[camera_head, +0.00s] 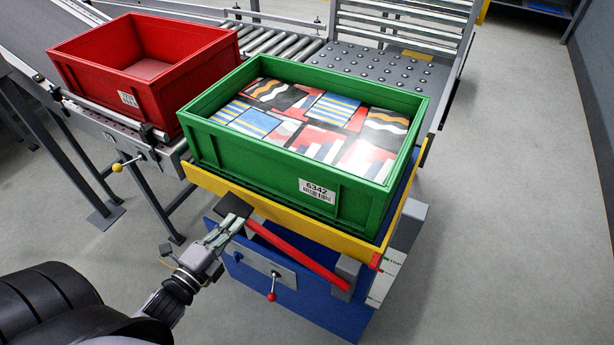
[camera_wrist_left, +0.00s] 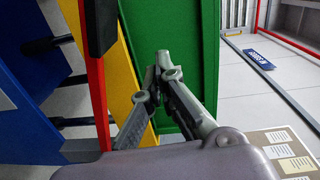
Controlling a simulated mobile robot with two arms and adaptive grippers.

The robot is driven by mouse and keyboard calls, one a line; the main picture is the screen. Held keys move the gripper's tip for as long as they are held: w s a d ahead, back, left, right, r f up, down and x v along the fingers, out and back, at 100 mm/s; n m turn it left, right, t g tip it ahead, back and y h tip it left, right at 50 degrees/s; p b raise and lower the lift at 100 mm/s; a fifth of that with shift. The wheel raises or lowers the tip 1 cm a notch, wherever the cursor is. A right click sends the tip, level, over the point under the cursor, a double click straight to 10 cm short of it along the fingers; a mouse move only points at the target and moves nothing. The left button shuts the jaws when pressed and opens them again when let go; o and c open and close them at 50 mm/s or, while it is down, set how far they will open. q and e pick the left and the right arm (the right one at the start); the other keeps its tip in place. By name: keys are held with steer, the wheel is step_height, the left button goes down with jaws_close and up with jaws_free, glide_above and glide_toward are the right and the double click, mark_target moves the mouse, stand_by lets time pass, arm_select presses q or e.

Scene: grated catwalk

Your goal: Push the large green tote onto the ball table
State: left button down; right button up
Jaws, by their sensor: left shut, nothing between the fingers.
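The large green tote (camera_head: 290,165) sits upright on a yellow-rimmed blue lift stand (camera_head: 300,222), full of boxes with striped and patterned tops. Its label reads 6342. The ball table (camera_head: 395,72), a grey plate dotted with balls, lies behind the tote. My left gripper (camera_head: 236,217) is shut and empty, low at the tote's near left side, by the yellow rim and the black end of a red bar. In the left wrist view the closed fingertips (camera_wrist_left: 165,68) overlap the green tote wall (camera_wrist_left: 180,25); contact cannot be told. My right gripper is not in view.
An empty red tote (camera_head: 150,65) stands on the conveyor at left. Rollers (camera_head: 275,40) run between it and the ball table. The red bar (camera_head: 300,255) crosses the stand's front, above a red-knobbed lever (camera_head: 272,295). Floor at right is clear.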

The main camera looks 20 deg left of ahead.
arm_select(q)
step_height(320, 180, up, 2)
steer(key=p, duration=0.3)
glide_toward(274, 173)
steer(key=shift+m+t, duration=0.3)
steer(key=shift+m, duration=0.1)
steer(key=w, duration=0.5)
steer(key=shift+w+d+f, duration=0.1)
steer(key=shift+w, duration=0.25)
steer(key=shift+w+f, duration=0.1)
steer(key=shift+w, duration=0.65)
steer(key=shift+d, duration=0.1)
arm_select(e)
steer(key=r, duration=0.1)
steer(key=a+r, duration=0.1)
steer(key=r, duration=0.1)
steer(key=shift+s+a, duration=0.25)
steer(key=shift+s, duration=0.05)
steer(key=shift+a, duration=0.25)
